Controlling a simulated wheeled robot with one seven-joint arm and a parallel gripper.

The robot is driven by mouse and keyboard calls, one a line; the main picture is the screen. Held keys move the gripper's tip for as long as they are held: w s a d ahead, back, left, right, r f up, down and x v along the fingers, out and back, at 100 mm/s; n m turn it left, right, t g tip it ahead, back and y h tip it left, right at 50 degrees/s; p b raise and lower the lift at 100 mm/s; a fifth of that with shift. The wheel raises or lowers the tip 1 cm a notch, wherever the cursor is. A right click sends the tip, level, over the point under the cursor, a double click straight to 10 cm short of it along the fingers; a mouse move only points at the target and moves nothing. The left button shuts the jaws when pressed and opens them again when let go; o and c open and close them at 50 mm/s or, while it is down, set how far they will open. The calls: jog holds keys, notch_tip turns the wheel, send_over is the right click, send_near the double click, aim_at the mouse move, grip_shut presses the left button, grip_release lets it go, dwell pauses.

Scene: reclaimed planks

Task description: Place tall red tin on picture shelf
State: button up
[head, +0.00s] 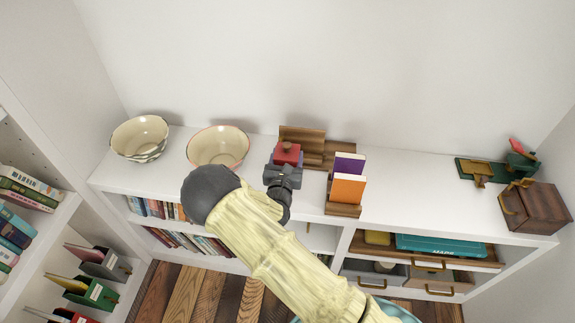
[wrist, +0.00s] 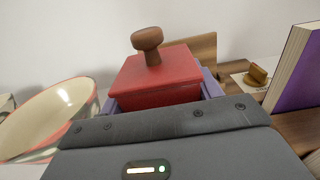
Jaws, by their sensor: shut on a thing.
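The red tin (head: 287,154) has a brown knob on its lid. In the wrist view the red tin (wrist: 165,78) stands upright between the purple-grey fingers; its lower part is hidden by my gripper. My gripper (head: 285,168) is shut on the tin, above the white counter near its back. A wooden ledge with an upright back (head: 302,135), which looks like the picture shelf, stands against the wall just behind and right of the tin. Its wooden back (wrist: 203,47) also shows behind the tin in the wrist view. I cannot tell whether the tin touches it.
A cream bowl with a red rim (head: 218,146) stands left of my gripper, with stacked bowls (head: 140,137) farther left. A purple book (head: 349,165) and an orange book (head: 348,188) stand on a wooden holder close on the right.

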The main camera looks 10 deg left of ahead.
jog(key=shift+f, duration=1.65)
jog(key=shift+f, duration=0.1)
jog(key=o, duration=1.7)
jog(key=shift+f, duration=0.15)
jog(key=shift+c, duration=0.2)
jog(key=s, duration=1.2)
jog(key=shift+b, duration=0.45)
